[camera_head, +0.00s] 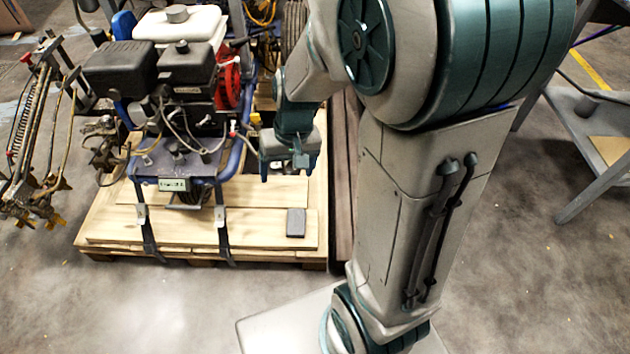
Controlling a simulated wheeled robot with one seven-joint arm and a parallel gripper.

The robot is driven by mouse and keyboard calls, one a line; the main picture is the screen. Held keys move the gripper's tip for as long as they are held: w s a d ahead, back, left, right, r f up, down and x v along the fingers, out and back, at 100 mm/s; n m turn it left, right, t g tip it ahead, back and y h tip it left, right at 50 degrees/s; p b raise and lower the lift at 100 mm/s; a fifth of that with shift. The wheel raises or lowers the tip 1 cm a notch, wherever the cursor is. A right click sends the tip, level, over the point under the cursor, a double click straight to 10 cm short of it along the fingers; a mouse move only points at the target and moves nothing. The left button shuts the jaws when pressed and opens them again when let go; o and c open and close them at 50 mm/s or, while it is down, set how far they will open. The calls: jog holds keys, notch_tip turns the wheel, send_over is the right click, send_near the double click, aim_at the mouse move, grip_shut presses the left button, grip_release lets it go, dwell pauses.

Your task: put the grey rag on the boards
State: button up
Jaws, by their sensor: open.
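A small, flat grey rectangle, which looks like the grey rag (295,222), lies on the pale wooden boards (110,219) near their front right corner. The boards form the top of a low pallet under the line striper. My gripper (287,173) is above the right part of the boards, behind the rag in the picture and apart from it. Its jaws point down, are open, and nothing shows between them.
The line striper (180,75), with engine, white tank and hoses, stands on the boards, close left of my gripper. Two dark straps (222,235) run over the pallet's front edge. A grey metal frame (590,130) stands at right. Concrete floor in front is clear.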

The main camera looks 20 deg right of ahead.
jog(key=s+d+r+n+h, duration=0.1)
jog(key=s+d+r, duration=0.1)
jog(key=s+r, duration=0.4)
jog(key=shift+s+d+r+t+h, duration=0.15)
jog(key=shift+s+t+h, duration=0.15)
jog(key=shift+s, duration=1.8)
